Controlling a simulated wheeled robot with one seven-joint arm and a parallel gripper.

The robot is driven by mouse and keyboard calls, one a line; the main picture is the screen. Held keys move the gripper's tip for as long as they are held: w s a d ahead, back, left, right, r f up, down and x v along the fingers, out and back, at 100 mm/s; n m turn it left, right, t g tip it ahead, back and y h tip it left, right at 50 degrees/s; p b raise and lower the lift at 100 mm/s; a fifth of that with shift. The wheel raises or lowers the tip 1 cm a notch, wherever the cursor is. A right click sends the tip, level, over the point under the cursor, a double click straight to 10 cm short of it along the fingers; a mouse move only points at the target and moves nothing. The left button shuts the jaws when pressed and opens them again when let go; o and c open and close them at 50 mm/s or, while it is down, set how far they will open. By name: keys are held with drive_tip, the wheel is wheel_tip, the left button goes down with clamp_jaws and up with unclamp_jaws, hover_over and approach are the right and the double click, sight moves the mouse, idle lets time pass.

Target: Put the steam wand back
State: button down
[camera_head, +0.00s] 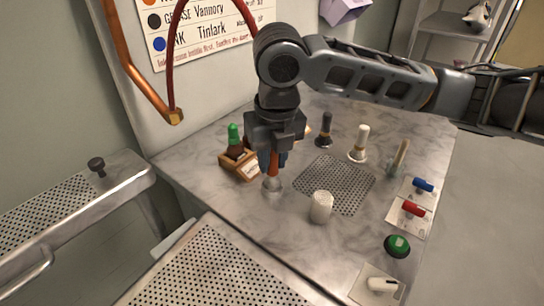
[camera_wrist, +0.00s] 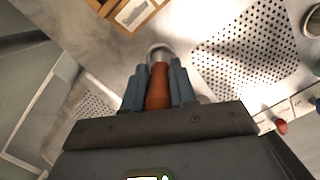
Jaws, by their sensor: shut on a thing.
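My gripper (camera_head: 274,158) points down over the marble-patterned worktop, left of the perforated mat. It is shut on the brown-orange handle of what looks like the steam wand (camera_head: 273,166). In the wrist view the handle (camera_wrist: 158,88) stands between my two blue-grey fingers (camera_wrist: 158,84). A round metal piece (camera_head: 272,186) lies at its lower end, and it also shows in the wrist view (camera_wrist: 160,52). I cannot tell whether this is the wand's tip or a separate holder. The wand's upper part is hidden by my gripper.
A wooden box (camera_head: 240,164) with a green-capped bottle (camera_head: 234,138) stands close left. A white cylinder (camera_head: 321,206) stands close right, before the perforated mat (camera_head: 335,184). A dark-topped post (camera_head: 324,130) and a white-topped post (camera_head: 360,143) stand behind. A copper pipe (camera_head: 135,62) hangs at left.

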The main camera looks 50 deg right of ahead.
drive_tip(key=shift+f, duration=0.2)
drive_tip(key=c, duration=0.8)
unclamp_jaws()
drive_tip(key=o, duration=0.3)
drive_tip(key=shift+r, duration=0.1)
drive_tip(key=shift+r+p, duration=2.7)
drive_tip(key=shift+r, duration=1)
